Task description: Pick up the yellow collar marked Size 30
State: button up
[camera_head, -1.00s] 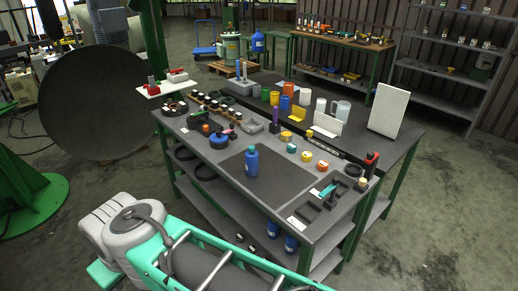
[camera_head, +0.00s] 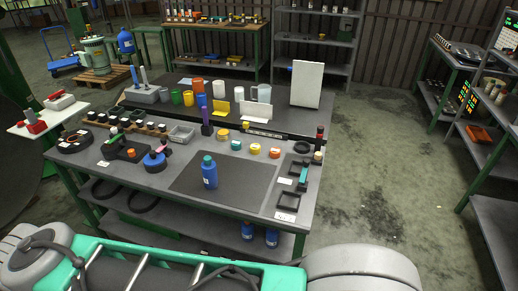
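On the near workbench (camera_head: 150,200), a short row of small round collars stands behind the dark mat. A yellow one (camera_head: 255,149) sits near the middle of the row. A yellow-orange one (camera_head: 222,135) stands to its left and farther back. A teal-green piece (camera_head: 236,145) and a red-orange one (camera_head: 274,153) are on either side of the yellow one. Their labels are too small to read, so I cannot tell which is marked Size 30. My gripper is not in view; only teal and grey parts of my own body show along the bottom.
A blue bottle (camera_head: 209,172) stands upright on the dark mat (camera_head: 245,185). A purple upright piece (camera_head: 206,121) stands behind it. Black trays (camera_head: 290,183) lie at the right end. A white panel (camera_head: 305,84) stands behind. Open floor (camera_head: 385,170) lies right of the bench.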

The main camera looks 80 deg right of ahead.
aim_at(255, 148)
jog(key=z, duration=0.75)
jog(key=i, duration=0.8)
jog(key=z, duration=1.25)
jog(key=i, duration=0.2)
jog(key=z, duration=0.05)
